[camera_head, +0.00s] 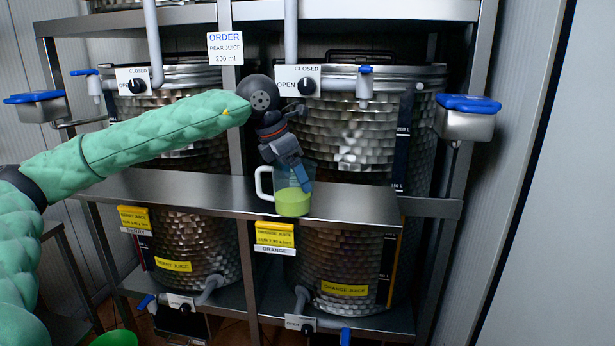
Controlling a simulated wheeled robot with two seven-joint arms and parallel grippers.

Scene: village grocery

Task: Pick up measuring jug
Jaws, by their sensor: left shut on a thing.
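The measuring jug (292,203) is clear with a white handle on its left side and holds some light green liquid. It is upright at the front edge of the middle metal shelf; I cannot tell whether its base touches the shelf. My left gripper (301,179) reaches down from above and is shut on the jug at its upper right rim. The fingers hide part of that rim. My right gripper is not in view.
Steel juice tanks (364,137) stand behind and below the metal shelf (180,190). Open/closed dials and taps sit above it. An order sign (225,48) reads pear juice 200 ml. Blue-topped boxes (467,117) flank the rack. The shelf's left part is clear.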

